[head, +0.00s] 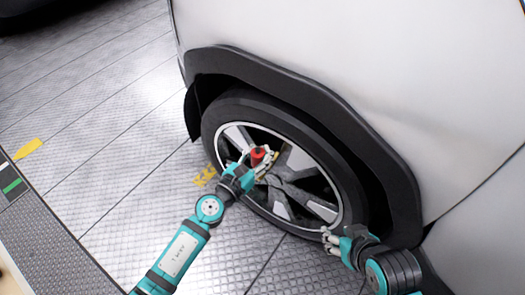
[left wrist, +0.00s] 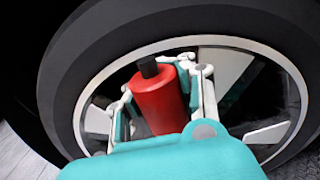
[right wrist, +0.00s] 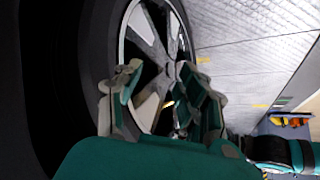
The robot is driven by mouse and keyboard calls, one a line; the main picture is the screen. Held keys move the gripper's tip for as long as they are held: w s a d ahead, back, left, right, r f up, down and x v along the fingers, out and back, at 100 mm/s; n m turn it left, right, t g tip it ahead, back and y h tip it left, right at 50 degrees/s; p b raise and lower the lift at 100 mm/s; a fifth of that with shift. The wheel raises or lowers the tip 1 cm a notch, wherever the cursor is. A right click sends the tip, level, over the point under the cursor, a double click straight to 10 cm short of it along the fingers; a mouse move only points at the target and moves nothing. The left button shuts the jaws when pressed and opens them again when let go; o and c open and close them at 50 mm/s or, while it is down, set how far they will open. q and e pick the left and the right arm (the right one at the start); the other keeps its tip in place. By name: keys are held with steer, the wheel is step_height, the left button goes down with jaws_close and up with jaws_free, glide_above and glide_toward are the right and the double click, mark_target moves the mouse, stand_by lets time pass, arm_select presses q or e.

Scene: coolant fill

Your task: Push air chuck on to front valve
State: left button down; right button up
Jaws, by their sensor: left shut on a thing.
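The air chuck (head: 258,155) is a red cylinder. In the left wrist view the red body (left wrist: 158,103) shows with a black end piece (left wrist: 148,67). My left gripper (head: 264,163) is shut on it, in front of the wheel (head: 284,192), at the upper left part of the rim. The front valve cannot be made out, and I cannot tell whether the chuck touches it. My right gripper (head: 330,241) is near the tyre's lower right edge. In the right wrist view its fingers (right wrist: 160,98) are spread with nothing seen held between them.
The black wheel arch (head: 345,118) and white body panel (head: 350,60) close in above and right of the tyre. Small orange and yellow items (right wrist: 290,121) stand far off in the right wrist view.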

arm_select(q)
steer(key=shift+f+b, duration=0.4)
arm_select(e)
steer(key=shift+w+a+r+t, duration=0.25)
steer(key=shift+w+r+t, duration=0.25)
steer(key=shift+w, duration=0.35)
steer(key=shift+w+a+r+t, duration=0.25)
steer(key=shift+w+r+t, duration=0.2)
steer(key=shift+w, duration=0.35)
arm_select(q)
steer(key=shift+f, duration=0.15)
arm_select(e)
steer(key=shift+w+a+r+t+y, duration=0.2)
steer(key=shift+w+r+t+y, duration=0.1)
steer(key=shift+w+r+t, duration=0.1)
arm_select(q)
steer(key=shift+f, duration=0.15)
arm_select(e)
steer(key=shift+w+a+r+t, duration=0.15)
steer(key=shift+w+r+t, duration=0.1)
steer(key=shift+w+r, duration=0.2)
arm_select(q)
steer(key=shift+b, duration=0.35)
arm_select(e)
steer(key=shift+w+a+r+t, duration=0.15)
steer(key=shift+w+r+t, duration=0.05)
steer(key=shift+w+t, duration=0.1)
